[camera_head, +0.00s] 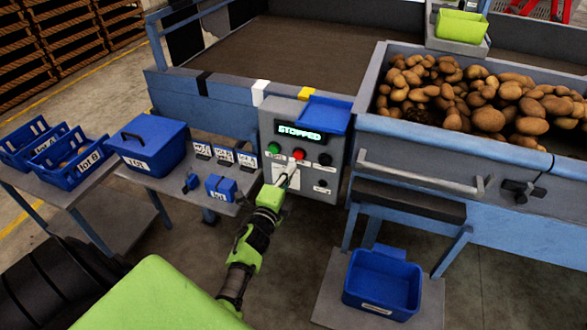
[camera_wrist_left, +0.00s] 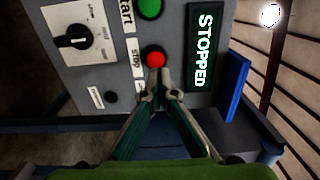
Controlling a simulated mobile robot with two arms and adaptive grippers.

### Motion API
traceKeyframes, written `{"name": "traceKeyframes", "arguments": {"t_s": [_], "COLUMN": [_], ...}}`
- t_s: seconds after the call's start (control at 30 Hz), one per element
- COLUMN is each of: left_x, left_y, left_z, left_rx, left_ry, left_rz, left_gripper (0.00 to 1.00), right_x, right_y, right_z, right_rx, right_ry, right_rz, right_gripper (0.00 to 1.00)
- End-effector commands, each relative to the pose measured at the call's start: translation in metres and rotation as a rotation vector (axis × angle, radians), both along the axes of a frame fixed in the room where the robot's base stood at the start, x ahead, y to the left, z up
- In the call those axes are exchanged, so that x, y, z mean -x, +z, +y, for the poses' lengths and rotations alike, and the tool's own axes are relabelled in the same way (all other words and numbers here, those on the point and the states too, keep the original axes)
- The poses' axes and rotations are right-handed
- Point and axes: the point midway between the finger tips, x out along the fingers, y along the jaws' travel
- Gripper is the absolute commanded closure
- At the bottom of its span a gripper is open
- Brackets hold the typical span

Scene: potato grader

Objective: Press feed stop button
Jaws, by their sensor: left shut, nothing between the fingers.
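The red stop button (camera_head: 299,154) sits on the front of the grey control box (camera_head: 331,185), right of the green start button (camera_head: 274,148). The display (camera_head: 300,132) above them reads "STOPPED". My left gripper (camera_head: 287,171) is shut and empty, its tips right at the stop button. In the left wrist view the closed fingertips (camera_wrist_left: 159,80) overlap the lower edge of the red button (camera_wrist_left: 154,58); whether they touch it I cannot tell. The green button (camera_wrist_left: 150,8) and the display (camera_wrist_left: 205,47) also show there. My right gripper is not in view.
A hopper of potatoes (camera_head: 487,118) stands right of the control box, with a bar handle (camera_head: 420,181) on its front. A blue bin (camera_head: 383,283) sits low at right. Blue crates (camera_head: 73,166) and a lidded blue box (camera_head: 150,142) stand on the left shelf.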

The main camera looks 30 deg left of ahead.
Motion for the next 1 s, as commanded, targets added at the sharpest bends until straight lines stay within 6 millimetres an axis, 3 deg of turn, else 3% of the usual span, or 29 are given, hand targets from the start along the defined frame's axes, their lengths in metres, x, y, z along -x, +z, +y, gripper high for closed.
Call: {"name": "traceKeyframes", "arguments": {"t_s": [0.2, 0.4, 0.53, 1.0], "left_x": [0.031, 0.063, 0.078, 0.088], "left_y": [-0.002, -0.003, -0.003, -0.002], "left_z": [-0.008, -0.016, -0.019, -0.022], "left_rx": [0.001, 0.002, 0.002, 0.001], "left_ry": [-0.001, -0.001, -0.001, -0.001], "left_rz": [0.003, 0.004, 0.003, 0.002], "left_gripper": [1.0, 1.0, 1.0, 1.0], "right_x": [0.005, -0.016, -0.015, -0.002], "right_y": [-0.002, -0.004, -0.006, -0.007], "right_z": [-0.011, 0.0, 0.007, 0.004], "right_rx": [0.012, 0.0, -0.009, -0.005], "right_ry": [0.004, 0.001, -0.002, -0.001], "right_rz": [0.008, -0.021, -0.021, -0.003], "right_gripper": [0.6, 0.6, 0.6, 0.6]}}
